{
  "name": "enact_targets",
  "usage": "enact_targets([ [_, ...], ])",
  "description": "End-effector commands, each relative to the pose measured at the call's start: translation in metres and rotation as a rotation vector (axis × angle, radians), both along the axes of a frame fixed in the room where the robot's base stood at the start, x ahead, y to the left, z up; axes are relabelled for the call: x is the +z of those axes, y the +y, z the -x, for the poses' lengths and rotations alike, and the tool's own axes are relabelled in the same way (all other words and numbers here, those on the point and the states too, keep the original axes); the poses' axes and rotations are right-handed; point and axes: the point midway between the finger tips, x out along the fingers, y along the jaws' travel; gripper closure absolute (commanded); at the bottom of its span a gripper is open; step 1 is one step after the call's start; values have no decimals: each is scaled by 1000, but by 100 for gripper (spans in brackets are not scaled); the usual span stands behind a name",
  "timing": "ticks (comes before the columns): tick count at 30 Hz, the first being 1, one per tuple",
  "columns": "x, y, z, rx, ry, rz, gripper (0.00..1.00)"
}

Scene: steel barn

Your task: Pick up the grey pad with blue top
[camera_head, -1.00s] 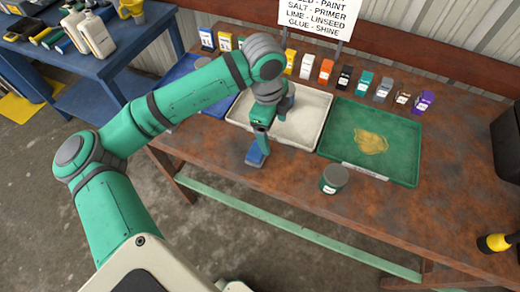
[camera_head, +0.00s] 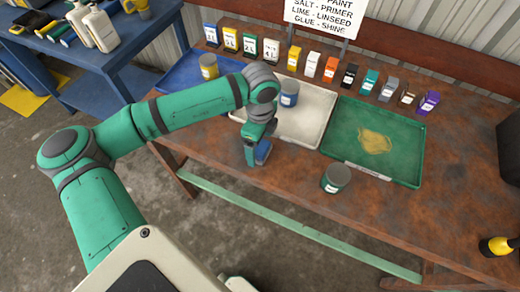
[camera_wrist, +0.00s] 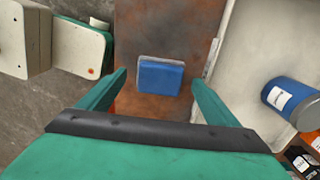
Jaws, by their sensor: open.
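The grey pad with blue top (camera_head: 263,151) lies on the brown workbench (camera_head: 290,184), near its front edge and in front of the white tray. My gripper partly hides it in the head view. In the wrist view the whole blue top and a thin grey rim of the pad (camera_wrist: 160,77) show. My gripper (camera_wrist: 159,77) is open, with one finger to the left of the pad and one to the right in that view. A gap shows on both sides, and the gripper is empty. I cannot tell its exact height above the pad.
The white tray (camera_head: 305,137) holds a blue tin (camera_head: 289,93). A green tray (camera_head: 406,172) with a yellow patch lies to its right, a blue tray (camera_head: 178,78) to its left. A grey-green tin (camera_head: 336,178) stands right of the pad. Several small boxes line the back.

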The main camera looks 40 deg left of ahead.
Motion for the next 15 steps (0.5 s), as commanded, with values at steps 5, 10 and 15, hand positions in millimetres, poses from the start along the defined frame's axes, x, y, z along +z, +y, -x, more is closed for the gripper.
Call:
enact_targets([
  [5, -19, 0, 0, 2, 1, 1, 16],
  [10, -23, 0, 0, 2, -1, 1, 16],
  [15, -23, 0, 0, 2, -1, 1, 28],
])
